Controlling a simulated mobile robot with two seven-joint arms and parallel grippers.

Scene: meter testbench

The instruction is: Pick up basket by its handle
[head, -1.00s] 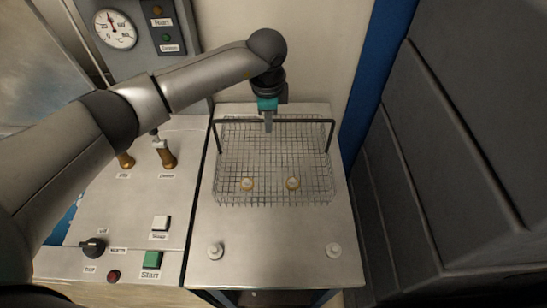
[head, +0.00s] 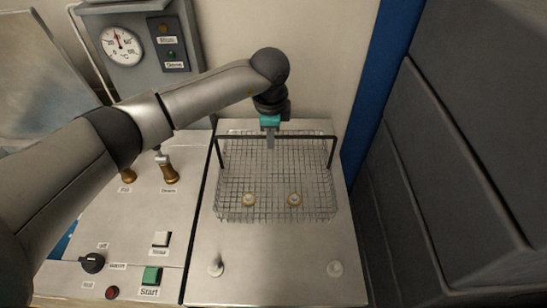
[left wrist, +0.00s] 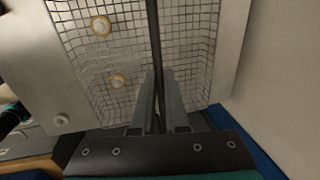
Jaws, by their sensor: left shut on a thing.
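The wire mesh basket (head: 272,180) sits on the steel bench top, with two small round brass-and-white pieces (head: 249,199) inside. Its dark bar handle (head: 310,138) stands up and crosses above the basket. My left gripper (head: 270,143) points down at the middle of the handle bar. In the left wrist view my left gripper (left wrist: 160,100) has its two fingers on either side of the dark handle bar (left wrist: 153,40), shut on it. The mesh basket (left wrist: 185,50) shows below the bar.
A blue post (head: 376,90) and dark grey panels (head: 455,150) stand close on the right.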

